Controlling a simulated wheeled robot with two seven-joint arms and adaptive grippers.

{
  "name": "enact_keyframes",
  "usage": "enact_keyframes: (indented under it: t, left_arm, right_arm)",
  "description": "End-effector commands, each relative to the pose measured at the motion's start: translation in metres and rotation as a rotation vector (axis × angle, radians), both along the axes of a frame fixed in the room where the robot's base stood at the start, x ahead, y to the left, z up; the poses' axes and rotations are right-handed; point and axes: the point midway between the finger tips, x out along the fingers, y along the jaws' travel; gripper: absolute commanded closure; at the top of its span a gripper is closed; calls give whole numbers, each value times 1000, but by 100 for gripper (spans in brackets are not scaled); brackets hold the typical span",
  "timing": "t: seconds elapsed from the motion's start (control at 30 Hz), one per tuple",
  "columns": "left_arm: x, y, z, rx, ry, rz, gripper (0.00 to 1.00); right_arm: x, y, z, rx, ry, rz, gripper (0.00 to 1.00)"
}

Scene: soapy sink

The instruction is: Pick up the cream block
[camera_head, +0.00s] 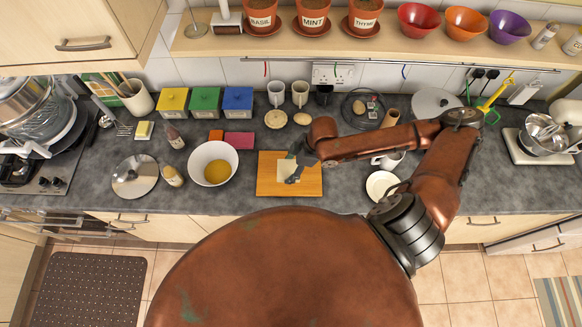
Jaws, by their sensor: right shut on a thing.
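The cream block (283,166) is a pale, squarish piece over the wooden board (308,187) in the middle of the counter. My right gripper (291,177) reaches in from the right, pointing down over the board, and is shut on the cream block. The gripper's dark fingers hide part of the block. From this height I cannot tell whether the block touches the board or is clear of it. My left gripper is not in view.
A small white plate (381,185) and a white mug (389,160) are to the right. Pale round items (275,119) lie behind.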

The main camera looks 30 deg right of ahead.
Motion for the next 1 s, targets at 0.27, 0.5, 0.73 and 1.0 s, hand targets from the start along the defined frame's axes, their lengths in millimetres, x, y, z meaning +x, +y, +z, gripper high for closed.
enact_keyframes:
  t: [0.27, 0.5, 0.73, 1.0]
  left_arm:
    - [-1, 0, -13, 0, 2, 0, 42]
    - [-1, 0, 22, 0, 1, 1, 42]
    - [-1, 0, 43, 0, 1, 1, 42]
    - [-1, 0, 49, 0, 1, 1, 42]
  right_arm:
    - [-47, 33, 35, 3, 1, 3, 70]
    - [-65, 46, 52, 3, 3, -2, 70]
    - [-79, 56, 58, 2, 1, 0, 70]
    - [-85, 60, 58, 1, -1, 0, 70]
